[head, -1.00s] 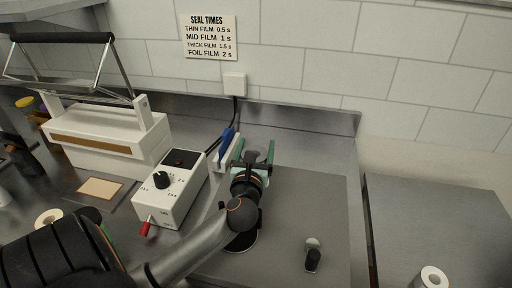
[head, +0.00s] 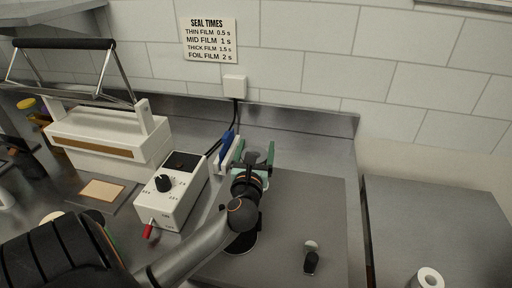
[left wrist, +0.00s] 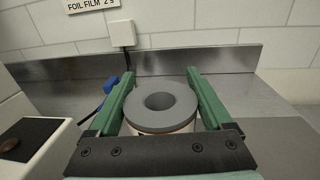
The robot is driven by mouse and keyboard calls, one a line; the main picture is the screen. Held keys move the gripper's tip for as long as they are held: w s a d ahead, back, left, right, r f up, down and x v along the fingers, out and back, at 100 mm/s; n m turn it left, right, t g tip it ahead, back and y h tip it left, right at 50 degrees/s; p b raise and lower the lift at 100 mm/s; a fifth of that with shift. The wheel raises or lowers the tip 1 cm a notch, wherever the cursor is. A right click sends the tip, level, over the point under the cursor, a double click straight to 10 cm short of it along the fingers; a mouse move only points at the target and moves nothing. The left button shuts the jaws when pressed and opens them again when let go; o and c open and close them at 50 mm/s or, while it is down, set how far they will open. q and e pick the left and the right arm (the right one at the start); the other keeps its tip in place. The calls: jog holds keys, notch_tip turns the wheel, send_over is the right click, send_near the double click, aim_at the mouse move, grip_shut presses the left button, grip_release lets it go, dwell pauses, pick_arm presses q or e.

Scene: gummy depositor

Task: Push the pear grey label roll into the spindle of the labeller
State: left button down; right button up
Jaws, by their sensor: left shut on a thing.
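My left gripper (head: 255,150) has green fingers and reaches over the grey mat beside the white control box. In the left wrist view the gripper (left wrist: 161,75) is shut on a label roll (left wrist: 178,102). The roll has a dark grey ring-shaped top face with a round hole and a paler side below. It sits between the two fingers, hole facing the camera. In the head view the gripper hides the roll. No spindle can be made out; a pale upright part (head: 221,160) with a blue piece (head: 227,138) stands just left of the gripper. My right gripper is not in view.
A white control box (head: 172,192) with a red-tipped lever and a white sealer (head: 108,142) with a raised handle stand left. A small black-handled item (head: 311,262) lies on the grey mat (head: 310,210). A white roll (head: 429,279) stands at bottom right. The mat's right part is mostly clear.

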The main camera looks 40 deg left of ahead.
pick_arm(q)
jog(key=shift+f, duration=0.1)
dwell(0.5)
jog(key=shift+f+b, duration=0.5)
jog(key=shift+f, duration=0.15)
jog(key=shift+p, duration=0.4)
jog(key=shift+r, duration=0.1)
dwell(0.7)
jog(key=shift+a+p, duration=0.2)
jog(key=shift+p, duration=0.25)
jog(key=shift+r, duration=0.1)
dwell(0.6)
